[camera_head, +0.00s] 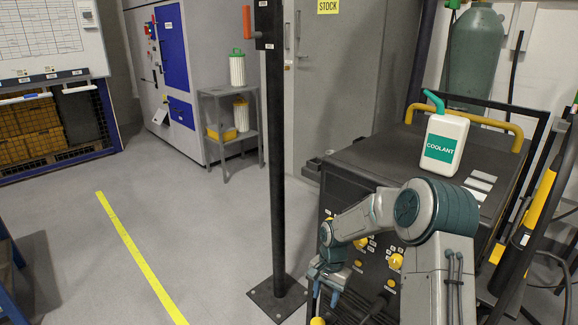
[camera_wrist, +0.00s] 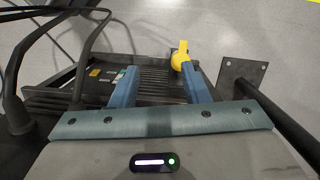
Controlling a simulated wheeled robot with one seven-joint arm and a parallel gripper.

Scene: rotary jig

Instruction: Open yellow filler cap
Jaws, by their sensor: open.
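A yellow cap-like part with a raised tab (camera_wrist: 181,55) shows at the top centre of the wrist view, at the tip of my right finger rather than midway between the fingers. Whether they touch I cannot tell. A yellow piece (camera_head: 317,321) at the bottom edge of the head view, just below my gripper, may be the same part; most of it is cut off. My gripper (camera_wrist: 159,72) is open, with two blue fingers apart and nothing held between them. In the head view my gripper (camera_head: 326,284) hangs low at the front left of the dark machine.
The dark machine (camera_head: 348,165) carries yellow knobs (camera_head: 396,262) on its front and a white coolant bottle (camera_head: 441,145) on top. A black post (camera_head: 277,150) on a base plate stands close left; its plate (camera_wrist: 237,75) shows at right in the wrist view. Cables (camera_wrist: 75,40) lie at upper left there.

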